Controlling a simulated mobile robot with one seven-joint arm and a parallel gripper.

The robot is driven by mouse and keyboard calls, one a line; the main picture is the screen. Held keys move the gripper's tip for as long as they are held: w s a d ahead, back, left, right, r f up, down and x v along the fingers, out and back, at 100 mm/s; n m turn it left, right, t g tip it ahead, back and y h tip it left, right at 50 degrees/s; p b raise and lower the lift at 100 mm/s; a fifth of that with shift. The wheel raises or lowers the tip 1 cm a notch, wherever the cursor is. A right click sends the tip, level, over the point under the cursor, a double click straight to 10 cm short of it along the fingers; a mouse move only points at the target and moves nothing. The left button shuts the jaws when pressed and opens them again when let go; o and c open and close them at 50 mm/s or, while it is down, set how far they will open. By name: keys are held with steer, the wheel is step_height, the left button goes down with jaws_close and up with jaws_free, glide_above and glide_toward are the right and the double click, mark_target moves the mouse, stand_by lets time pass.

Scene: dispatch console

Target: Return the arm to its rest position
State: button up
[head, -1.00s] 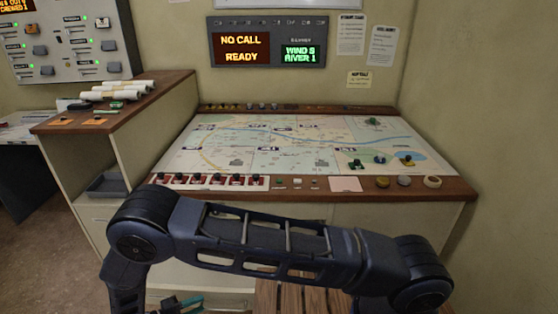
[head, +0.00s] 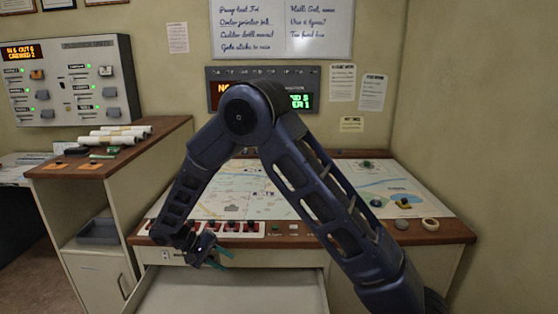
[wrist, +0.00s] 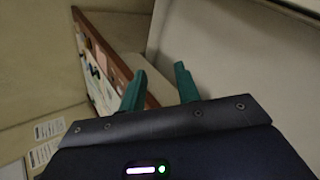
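My arm is raised and bent in the head view, its elbow in front of the wall display and its forearm angled down to the left. My gripper (head: 222,262) hangs just in front of the console's front edge, above a pale open drawer (head: 230,292). The two teal fingers also show in the wrist view (wrist: 158,88), spread apart with nothing between them. The map console (head: 245,185) is partly hidden behind my arm.
Red-and-white switches (head: 240,228) line the console's front edge. A tape roll (head: 430,224) sits at its right. A wooden-topped cabinet (head: 110,160) with paper rolls (head: 115,136) stands at left. A whiteboard (head: 280,28) hangs above. The floor at lower left is clear.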

steer(key=w+d+r+m+g+y, duration=0.1)
steer(key=w+d+r+m+y, duration=0.15)
steer(key=d+r, duration=0.85)
steer(key=w+d+r+m+g+y, duration=0.1)
steer(key=w+d+r+y, duration=0.3)
steer(key=d+r, duration=0.75)
steer(key=s+d+r+m+t+y, duration=0.1)
steer(key=s+d+r+t, duration=0.1)
steer(key=s+d, duration=0.5)
steer(key=s+d+r+m+t+y, duration=0.1)
steer(key=s+d, duration=0.5)
steer(key=d, duration=1.1)
step_height(320, 180, up, 2)
steer(key=shift+s+m+t+y, duration=0.35)
steer(key=shift+t+y, duration=0.3)
steer(key=shift+t, duration=0.45)
